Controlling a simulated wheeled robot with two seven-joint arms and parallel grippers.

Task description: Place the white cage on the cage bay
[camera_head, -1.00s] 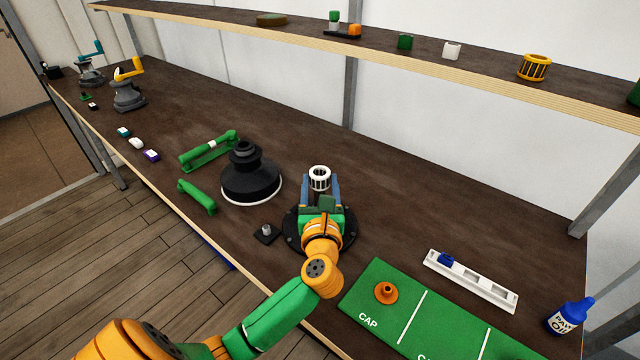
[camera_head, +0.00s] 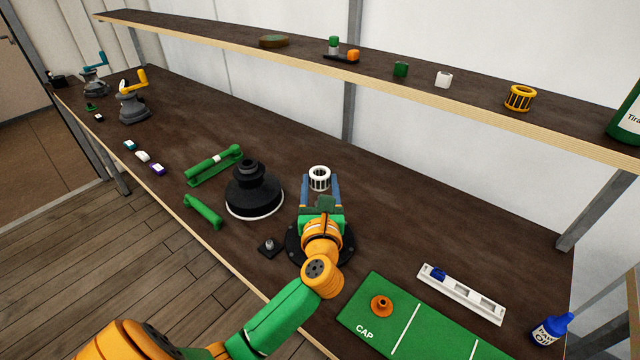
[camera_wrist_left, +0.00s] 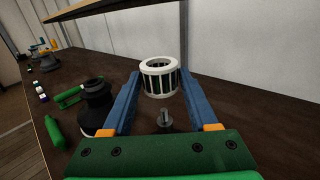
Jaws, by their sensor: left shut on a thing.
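The white cage (camera_head: 319,178), a slatted ring, is between the fingertips of my left gripper (camera_head: 320,187). The left wrist view also shows the cage (camera_wrist_left: 159,78) upright between the two blue fingers, which are shut on it. A grey metal spindle (camera_wrist_left: 165,118) stands below and nearer than the cage in that view. The round black base (camera_head: 293,245) shows partly under my gripper in the head view. The green mat (camera_head: 370,333) has white dividing lines and a section marked CAP; the other labels are cut off, so I cannot read a cage bay. My right gripper is out of view.
An orange cap (camera_head: 381,305) sits on the mat's CAP section. A white tray (camera_head: 462,296) and blue bottle (camera_head: 552,328) are at right. The shelf (camera_head: 380,75) overhangs the back.

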